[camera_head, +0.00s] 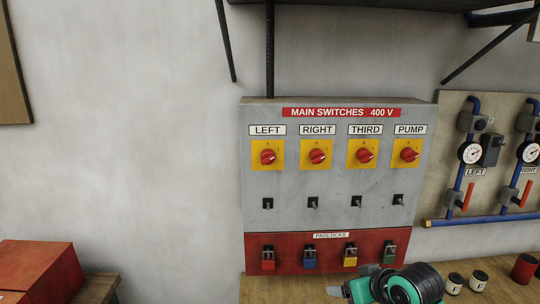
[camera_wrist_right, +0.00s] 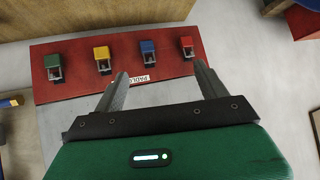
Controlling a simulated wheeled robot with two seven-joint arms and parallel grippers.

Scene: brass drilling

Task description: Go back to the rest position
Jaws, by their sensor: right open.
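My right gripper (camera_wrist_right: 163,82) is open in the right wrist view, with nothing between its fingers. Its fingers are in front of the red padlock board (camera_wrist_right: 80,85), which shows upside down there. In the head view my green and black right arm shows at the bottom edge, with a grey part of the gripper (camera_head: 336,291) below the board (camera_head: 330,248). Red (camera_head: 267,265), blue (camera_head: 309,263), yellow (camera_head: 350,261) and green (camera_head: 389,258) padlocks hang in a row on the board. My left gripper is not in view.
The grey switch box (camera_head: 290,185) with several red rotary switches is on the wall above the board. A pipe panel (camera_head: 455,130) with gauges is to its right. Small jars (camera_head: 478,281) stand on the bench near my right arm. A red box (camera_head: 38,270) sits at lower left.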

